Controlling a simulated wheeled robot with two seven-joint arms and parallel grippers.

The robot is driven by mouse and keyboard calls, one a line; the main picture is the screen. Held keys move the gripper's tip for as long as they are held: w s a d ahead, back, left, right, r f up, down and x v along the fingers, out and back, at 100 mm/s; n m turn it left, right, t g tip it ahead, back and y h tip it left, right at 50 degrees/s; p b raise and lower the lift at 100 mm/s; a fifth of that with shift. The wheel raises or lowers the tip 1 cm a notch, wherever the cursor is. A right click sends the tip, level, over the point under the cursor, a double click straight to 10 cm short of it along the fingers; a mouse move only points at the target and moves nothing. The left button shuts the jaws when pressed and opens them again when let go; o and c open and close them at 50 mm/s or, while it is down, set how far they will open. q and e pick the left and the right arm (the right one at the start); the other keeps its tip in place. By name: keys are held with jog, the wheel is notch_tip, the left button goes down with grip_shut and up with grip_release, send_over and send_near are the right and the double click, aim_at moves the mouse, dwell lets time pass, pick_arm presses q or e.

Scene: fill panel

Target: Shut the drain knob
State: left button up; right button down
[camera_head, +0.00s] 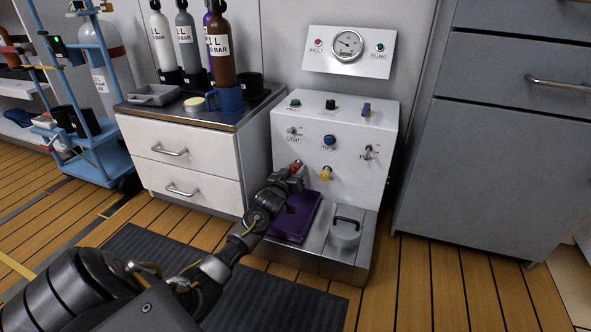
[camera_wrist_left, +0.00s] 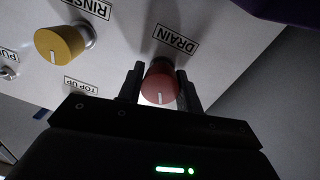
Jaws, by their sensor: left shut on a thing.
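The drain knob (camera_wrist_left: 160,84) is red with a white line and sits under the DRAIN label (camera_wrist_left: 175,39) in the left wrist view. My left gripper (camera_wrist_left: 160,90) has one finger on each side of the knob and is shut on it. In the head view the red knob (camera_head: 296,166) shows on the lower front of the white panel (camera_head: 346,150), with my left gripper (camera_head: 293,177) at it. The gripper hides part of the knob there. My right gripper is not in view.
The yellow rinse knob (camera_wrist_left: 61,43) is beside the drain knob. A white drawer cabinet (camera_head: 190,165) stands left and a grey cabinet (camera_head: 495,150) right.

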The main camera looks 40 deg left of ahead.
pick_arm(q)
jog(key=shift+r+m+p, duration=0.25)
jog(key=shift+m+p, duration=0.35)
jog(key=shift+p, duration=0.35)
jog(key=shift+m+p, duration=0.7)
jog(key=shift+p, duration=0.2)
jog(key=shift+f+m+p, duration=0.1)
jog(key=shift+m+p, duration=0.5)
jog(key=shift+p, duration=0.1)
jog(key=shift+f+m+p, duration=0.2)
jog(key=shift+m+p, duration=0.45)
jog(key=shift+m, duration=0.05)
jog(key=shift+s, duration=0.1)
jog(key=o, duration=1)
